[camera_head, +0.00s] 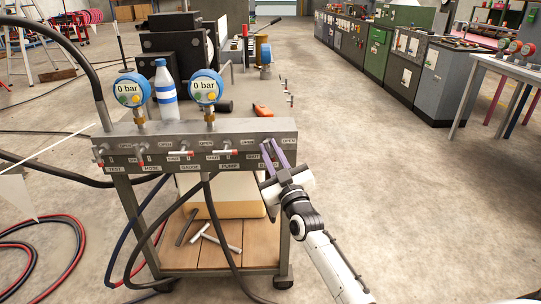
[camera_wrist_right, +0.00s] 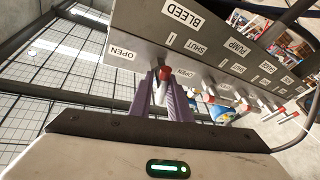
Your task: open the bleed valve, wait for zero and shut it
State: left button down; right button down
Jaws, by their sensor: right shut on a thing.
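The grey valve manifold (camera_head: 200,140) stands on a cart, with a row of red-tipped levers along its front. My right gripper (camera_head: 273,146) is at its right end, at the bleed valve. In the right wrist view, its purple fingers (camera_wrist_right: 165,84) are shut on the red-tipped bleed lever (camera_wrist_right: 165,74), under the BLEED label (camera_wrist_right: 181,13). The fingers partly hide the lever, so I cannot tell exactly where it stands between OPEN and SHUT. The left gauge (camera_head: 130,90) and the right gauge (camera_head: 206,87) both read 0 bar. My left gripper is not in view.
A white and blue bottle (camera_head: 165,92) and an orange tool (camera_head: 262,111) are behind the manifold. Dark hoses hang in front of the cart's wooden lower shelf (camera_head: 210,252). Red and black hoses (camera_head: 40,255) lie on the floor at left. Floor to the right is clear.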

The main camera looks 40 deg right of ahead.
jog(key=m+h, duration=0.1)
jog(key=m, duration=0.2)
jog(key=shift+a+f+h+b, duration=0.1)
jog(key=shift+h+b, duration=0.2)
jog(key=shift+b, duration=0.05)
jog(key=shift+m+h, duration=0.5)
jog(key=shift+m, duration=0.7)
jog(key=c, duration=1.7)
grip_release()
jog(key=shift+o, duration=0.2)
jog(key=v, duration=1)
jog(key=shift+f, duration=0.15)
